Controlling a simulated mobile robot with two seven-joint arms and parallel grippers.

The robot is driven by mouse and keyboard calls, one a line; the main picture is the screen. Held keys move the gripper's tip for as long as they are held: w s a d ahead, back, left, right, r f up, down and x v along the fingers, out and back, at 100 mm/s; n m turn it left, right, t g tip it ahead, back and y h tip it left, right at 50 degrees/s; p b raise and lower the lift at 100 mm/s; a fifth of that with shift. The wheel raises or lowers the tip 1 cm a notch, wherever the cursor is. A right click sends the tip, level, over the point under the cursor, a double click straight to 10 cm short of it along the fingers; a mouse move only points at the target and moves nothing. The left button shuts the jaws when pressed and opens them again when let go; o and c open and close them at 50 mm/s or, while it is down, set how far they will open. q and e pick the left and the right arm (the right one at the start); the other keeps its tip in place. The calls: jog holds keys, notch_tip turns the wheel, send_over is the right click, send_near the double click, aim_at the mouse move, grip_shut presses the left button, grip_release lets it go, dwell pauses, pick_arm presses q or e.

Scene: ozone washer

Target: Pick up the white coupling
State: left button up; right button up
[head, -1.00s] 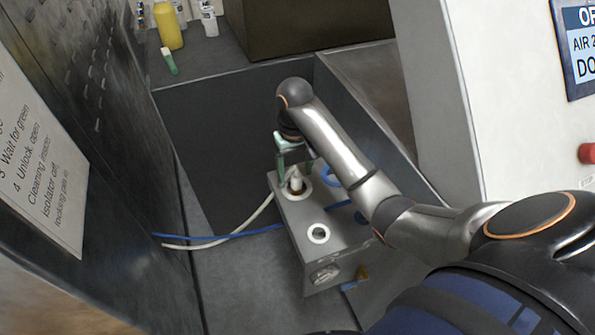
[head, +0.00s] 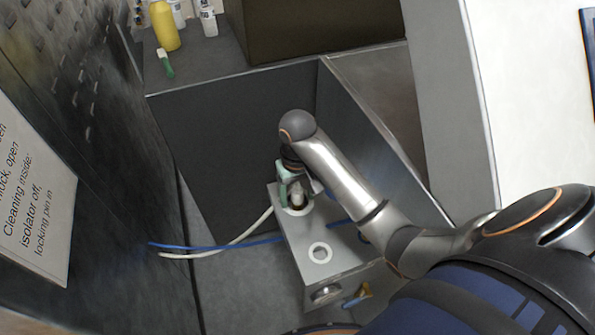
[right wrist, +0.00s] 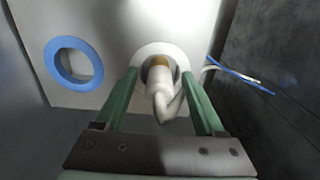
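The white coupling (right wrist: 160,80) stands in a white-ringed port (right wrist: 178,50) on the grey box, with a brass-coloured part at its base. In the head view the coupling (head: 298,197) is partly hidden by my right gripper (head: 292,188). In the right wrist view my right gripper (right wrist: 164,100) has its two green fingers apart, one on each side of the coupling. Gaps show between the fingers and the coupling. My left gripper is in neither view.
The grey box (head: 338,266) has a bare white ring (head: 320,252) and a blue ring (right wrist: 73,63). A white hose (head: 240,238) and a blue hose (head: 215,244) run left. Dark walls surround the bay. A yellow bottle (head: 165,27) stands on the ledge.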

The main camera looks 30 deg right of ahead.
grip_shut()
dwell(0.3)
jog(key=shift+w+r, duration=0.1)
dwell(0.4)
